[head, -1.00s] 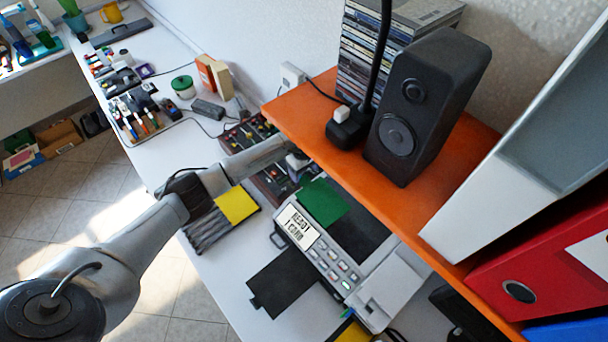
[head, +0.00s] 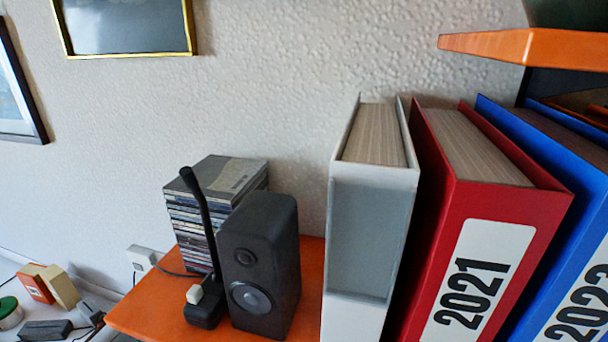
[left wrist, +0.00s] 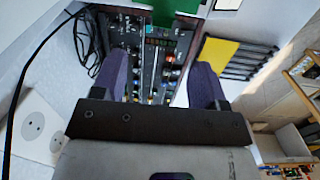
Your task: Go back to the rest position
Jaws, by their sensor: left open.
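My left gripper (left wrist: 160,82) shows in the left wrist view, with its two purple-grey fingers spread apart and nothing between them. Beyond the fingers lies a dark panel with knobs and sliders (left wrist: 150,60); I cannot tell how far off it is. Neither of my grippers shows in the head view now. My right gripper is in no view.
In the head view, an orange shelf (head: 150,310) holds a stack of discs (head: 200,215), a black speaker (head: 262,265), and white, red (head: 470,240) and blue binders. A black cable (left wrist: 30,80) and a wall socket plate (left wrist: 38,125) lie left of my left gripper.

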